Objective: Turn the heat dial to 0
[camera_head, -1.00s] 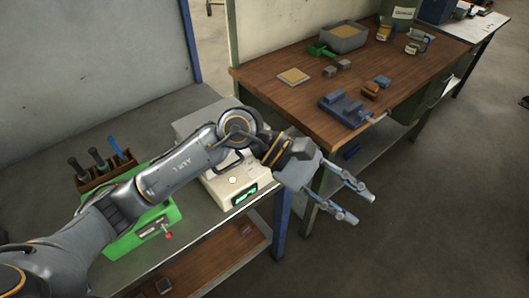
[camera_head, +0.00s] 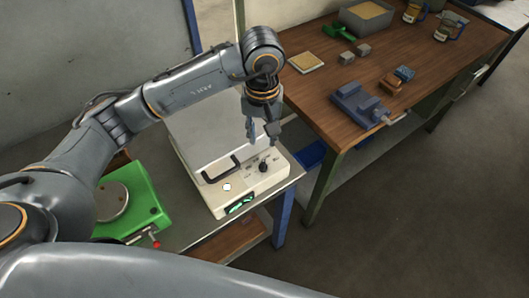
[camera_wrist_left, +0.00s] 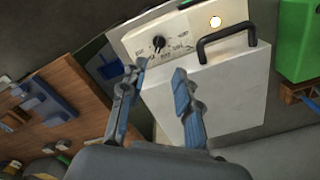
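The heat dial (camera_head: 263,167) is a black knob on the sloped front panel of the white furnace (camera_head: 215,207). It also shows in the left wrist view (camera_wrist_left: 158,43), with printed marks around it too small to read. My left gripper (camera_head: 261,142) points down just above and behind the dial. In the left wrist view its two fingers (camera_wrist_left: 157,80) are apart with nothing between them, and the dial lies beyond the tips. I see a gap between the fingers and the dial. My right gripper is not in view.
A black handle (camera_head: 220,170) stands beside the dial, and a white round button (camera_head: 227,187) and a green display (camera_head: 240,204) sit on the front. A green device (camera_head: 150,208) is left. A wooden workbench (camera_head: 310,95) with a blue vise (camera_head: 355,103) is right.

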